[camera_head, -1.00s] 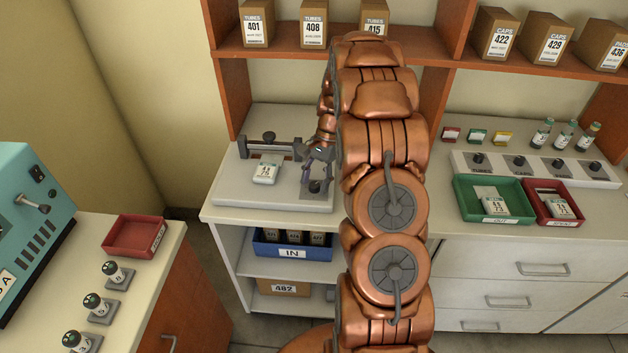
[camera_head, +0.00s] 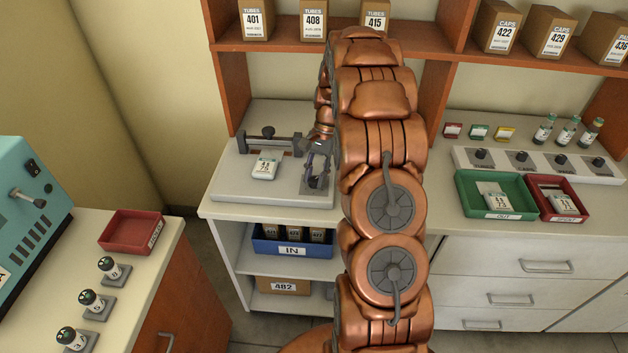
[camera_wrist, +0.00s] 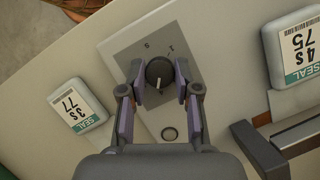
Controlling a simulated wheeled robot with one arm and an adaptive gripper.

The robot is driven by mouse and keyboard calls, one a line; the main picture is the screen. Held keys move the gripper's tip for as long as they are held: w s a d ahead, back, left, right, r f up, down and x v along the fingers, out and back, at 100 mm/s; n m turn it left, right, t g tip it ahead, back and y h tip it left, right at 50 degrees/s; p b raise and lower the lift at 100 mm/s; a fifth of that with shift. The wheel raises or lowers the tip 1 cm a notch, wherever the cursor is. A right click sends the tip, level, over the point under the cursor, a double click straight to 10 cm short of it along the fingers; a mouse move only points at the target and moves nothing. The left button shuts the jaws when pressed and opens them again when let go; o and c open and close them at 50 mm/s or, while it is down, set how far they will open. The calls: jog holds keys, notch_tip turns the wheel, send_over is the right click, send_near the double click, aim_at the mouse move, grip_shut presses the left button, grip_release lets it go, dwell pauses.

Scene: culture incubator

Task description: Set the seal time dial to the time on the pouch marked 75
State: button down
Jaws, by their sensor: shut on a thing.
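The seal time dial is a dark round knob (camera_wrist: 159,73) on a grey plate (camera_wrist: 128,48), with a pale pointer mark toward the bottom of the wrist picture. My gripper (camera_wrist: 160,76) is shut on the knob, one finger on each side. It also shows over the plate in the head view (camera_head: 317,178). The pouch marked 75 (camera_wrist: 303,48) reads "4s" and lies at the right of the wrist view; in the head view it lies on the sealer (camera_head: 264,168). Another pouch (camera_wrist: 78,108) reads "3s 77". Most scale marks are hidden by my gripper or too small to read.
The sealer's dark bar (camera_head: 262,146) stands behind the pouch, close to my gripper. A green OUT tray (camera_head: 467,197) and a red tray (camera_head: 541,203) stand on the right counter. A blue IN bin (camera_head: 265,247) is below.

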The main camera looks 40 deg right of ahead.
jog(key=shift+w+f+n+g+b, duration=0.15)
jog(key=shift+n+g+b, duration=0.15)
jog(key=shift+n+b, duration=0.65)
jog(key=shift+h, duration=0.3)
jog(key=c, duration=0.8)
grip_release()
jog(key=shift+c, duration=0.2)
jog(key=shift+r, duration=0.25)
jog(key=v, duration=0.7)
jog(key=shift+d+r, duration=0.1)
